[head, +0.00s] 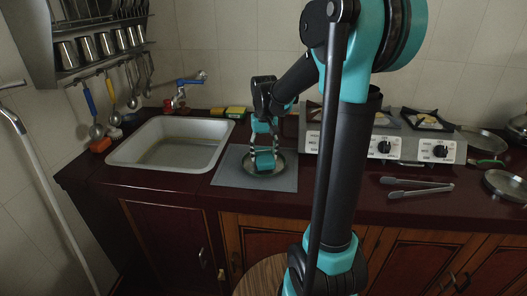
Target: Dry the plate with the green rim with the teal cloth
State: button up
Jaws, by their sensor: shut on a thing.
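A round, shiny plate (281,169) lies on the grey mat (228,176) between the sink and the stove. Its rim is small and partly covered here, so I cannot make out a green colour on it. The teal cloth (265,161) is a small folded pad over the middle of the plate, and it seems to touch the plate. My gripper (265,151) points down above the plate and is shut on the cloth. The fingers and cloth hide part of the plate's centre and far side.
A white sink (122,155) with a blue-handled tap (190,82) is at left. A gas stove (440,147) stands at right, partly behind my arm.

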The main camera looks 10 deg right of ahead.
aim_at(263, 150)
jog(key=shift+s, duration=0.4)
jog(key=shift+w+d+f, duration=0.1)
jog(key=shift+w, duration=1.9)
jog(key=shift+s, duration=2)
jog(key=shift+w+f, duration=0.2)
jog(key=shift+w, duration=1.8)
jog(key=shift+s+r, duration=0.1)
jog(key=shift+s, duration=1.9)
jog(key=shift+w, duration=2)
jog(key=shift+s, duration=2)
jog(key=shift+w, duration=0.1)
